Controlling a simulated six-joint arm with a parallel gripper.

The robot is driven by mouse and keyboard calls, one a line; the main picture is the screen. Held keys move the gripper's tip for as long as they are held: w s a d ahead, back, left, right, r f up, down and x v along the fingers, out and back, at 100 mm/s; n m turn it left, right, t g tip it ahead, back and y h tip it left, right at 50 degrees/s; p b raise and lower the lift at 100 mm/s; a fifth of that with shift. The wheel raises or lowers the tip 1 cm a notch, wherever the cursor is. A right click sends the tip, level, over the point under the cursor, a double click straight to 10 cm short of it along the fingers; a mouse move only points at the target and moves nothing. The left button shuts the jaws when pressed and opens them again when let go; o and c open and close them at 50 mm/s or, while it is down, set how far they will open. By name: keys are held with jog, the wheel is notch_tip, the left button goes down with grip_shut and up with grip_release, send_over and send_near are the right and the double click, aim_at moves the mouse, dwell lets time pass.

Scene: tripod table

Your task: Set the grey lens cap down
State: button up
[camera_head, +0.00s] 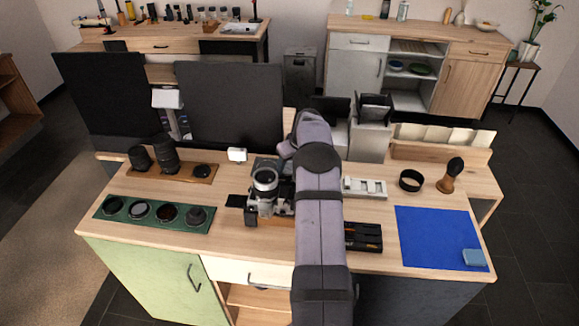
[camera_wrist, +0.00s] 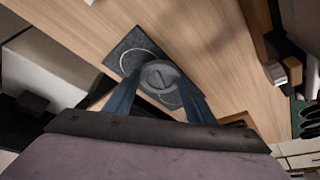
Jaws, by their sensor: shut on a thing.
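In the wrist view, the grey lens cap (camera_wrist: 158,75) is a round, ridged disc between the two blue-grey fingers of my gripper (camera_wrist: 158,88). My gripper is shut on it. The cap is over the dark square pad (camera_wrist: 122,57), which has a pale circular outline and is partly covered by the cap and fingers. I cannot tell whether the cap touches the pad.
The camera stands close to my arm. A green tray (camera_head: 150,224) holds round filters at the left, and a wooden tray (camera_head: 196,178) holds lenses. Black batteries (camera_head: 363,238), a blue cloth (camera_head: 435,236) and a brush (camera_head: 452,176) are at the right. Black monitors (camera_head: 228,105) stand behind.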

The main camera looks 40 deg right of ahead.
jog(key=shift+f, duration=0.85)
jog(key=shift+f, duration=0.1)
jog(key=o, duration=1.1)
jog(key=shift+r, duration=0.2)
jog(key=b+v, duration=0.3)
jog(key=v, duration=0.9)
